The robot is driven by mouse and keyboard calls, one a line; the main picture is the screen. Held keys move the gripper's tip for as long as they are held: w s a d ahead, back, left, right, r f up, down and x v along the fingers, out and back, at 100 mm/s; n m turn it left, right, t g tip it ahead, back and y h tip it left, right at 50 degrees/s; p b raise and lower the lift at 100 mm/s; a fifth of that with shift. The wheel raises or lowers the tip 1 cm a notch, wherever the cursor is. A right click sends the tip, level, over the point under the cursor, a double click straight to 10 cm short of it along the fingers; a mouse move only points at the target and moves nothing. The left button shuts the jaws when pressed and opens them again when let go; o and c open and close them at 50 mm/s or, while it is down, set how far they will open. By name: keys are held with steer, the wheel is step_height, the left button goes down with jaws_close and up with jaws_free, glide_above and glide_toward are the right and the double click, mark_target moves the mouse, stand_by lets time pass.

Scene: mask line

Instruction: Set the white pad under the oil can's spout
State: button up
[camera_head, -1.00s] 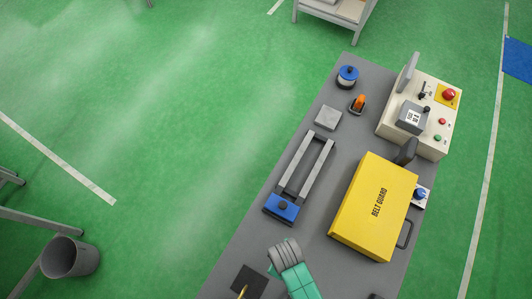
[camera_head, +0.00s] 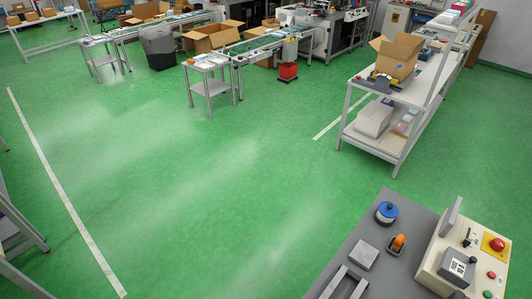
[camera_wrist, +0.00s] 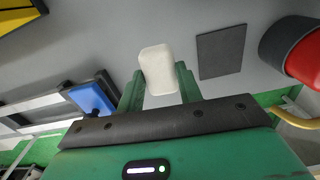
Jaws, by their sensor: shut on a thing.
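In the wrist view my gripper (camera_wrist: 160,88) is shut on the white pad (camera_wrist: 157,66), a small rounded block held between the green fingers. The grey bench top is behind the pad; I cannot tell whether they touch. A red can with a dark band (camera_wrist: 303,53), which looks like the oil can, is at the right edge, partly cut off. A curved yellowish tube (camera_wrist: 292,118), perhaps its spout, shows below it. A dark square mat (camera_wrist: 221,52) lies between the pad and the can. The head view does not show my gripper, pad or can.
In the wrist view a blue block (camera_wrist: 92,98) on grey rails is left of my gripper, and a yellow corner (camera_wrist: 18,14) is upper left. In the head view the bench holds a blue spool (camera_head: 387,212), orange item (camera_head: 397,244), grey block (camera_head: 364,255) and control box (camera_head: 465,255).

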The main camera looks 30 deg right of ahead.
steer(key=w+a+r+m+p, duration=0.1)
steer(key=w+a+r, duration=0.4)
steer(key=w+r, duration=0.6)
steer(key=w+a+r+m+p, duration=0.1)
steer(key=w+a+r+p, duration=0.3)
steer(key=w+r, duration=0.8)
step_height(320, 180, up, 2)
steer(key=shift+a+r+p, duration=0.1)
steer(key=shift+a+p, duration=0.25)
steer(key=shift+a, duration=0.1)
